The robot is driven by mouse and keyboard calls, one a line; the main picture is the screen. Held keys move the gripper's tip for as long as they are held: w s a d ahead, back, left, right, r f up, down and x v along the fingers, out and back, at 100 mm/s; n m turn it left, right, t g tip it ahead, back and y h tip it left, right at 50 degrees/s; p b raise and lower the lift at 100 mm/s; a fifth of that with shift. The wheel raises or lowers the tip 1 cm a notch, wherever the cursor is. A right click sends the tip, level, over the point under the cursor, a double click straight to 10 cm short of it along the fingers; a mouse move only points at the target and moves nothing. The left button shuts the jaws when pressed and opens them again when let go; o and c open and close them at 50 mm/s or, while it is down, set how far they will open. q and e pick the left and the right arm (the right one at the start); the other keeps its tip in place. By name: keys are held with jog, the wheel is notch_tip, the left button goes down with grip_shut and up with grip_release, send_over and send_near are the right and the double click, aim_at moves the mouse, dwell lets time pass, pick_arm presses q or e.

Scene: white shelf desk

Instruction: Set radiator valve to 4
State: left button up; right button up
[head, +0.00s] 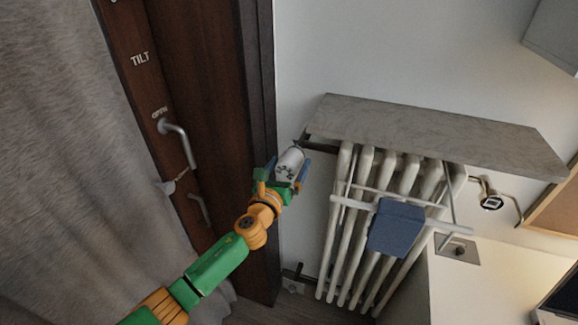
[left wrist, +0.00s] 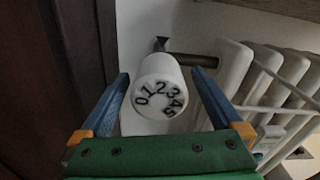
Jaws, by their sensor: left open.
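The radiator valve (left wrist: 159,84) is a white cylindrical knob with dark numbers 0 to 5 around its end face. In the left wrist view a small dark pointer (left wrist: 160,44) shows behind the knob, above it, closest to the 1 and 2 side. My left gripper (left wrist: 165,92) is open, with one blue finger on each side of the knob and visible gaps between. In the head view the valve (head: 289,165) sits at the radiator's upper left, between the fingers of my left gripper (head: 287,172). My right gripper is not in view.
The white radiator (head: 364,220) stands right of the valve, under a grey stone shelf (head: 430,135). A drying rack with a blue cloth (head: 397,228) hangs on it. A dark wooden door frame (head: 258,90) with handles and a grey curtain (head: 70,170) are to the left.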

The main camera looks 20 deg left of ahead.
pick_arm(q)
jog(key=shift+a, duration=0.1)
jog(key=shift+c, duration=1.3)
jog(key=c, duration=1.1)
